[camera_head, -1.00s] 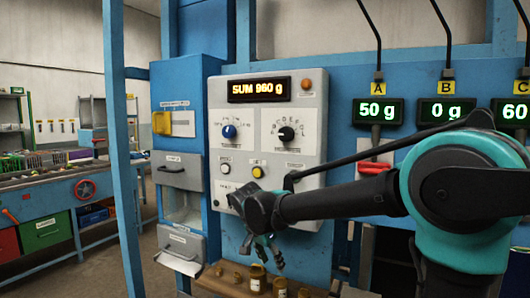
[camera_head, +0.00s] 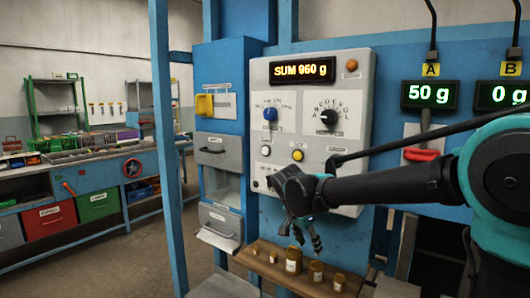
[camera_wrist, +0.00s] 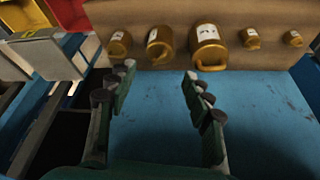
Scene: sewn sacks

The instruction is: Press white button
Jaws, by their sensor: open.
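The white button (camera_head: 266,151) is a small round button on the grey control panel (camera_head: 372,75), left of a yellow button (camera_head: 298,155). My gripper (camera_head: 308,240) hangs in front of the lower part of the panel, below and to the right of the white button and apart from it. Its fingers point down. In the wrist view my gripper (camera_wrist: 158,95) is open, with nothing between its fingers. The white button does not show in the wrist view.
Brass weights, among them a large one (camera_head: 293,260), stand on a wooden shelf (camera_head: 247,257) below my gripper. A blue knob (camera_head: 270,114) and a black knob (camera_head: 329,117) sit above the buttons. A red lever (camera_head: 420,155) is to the right.

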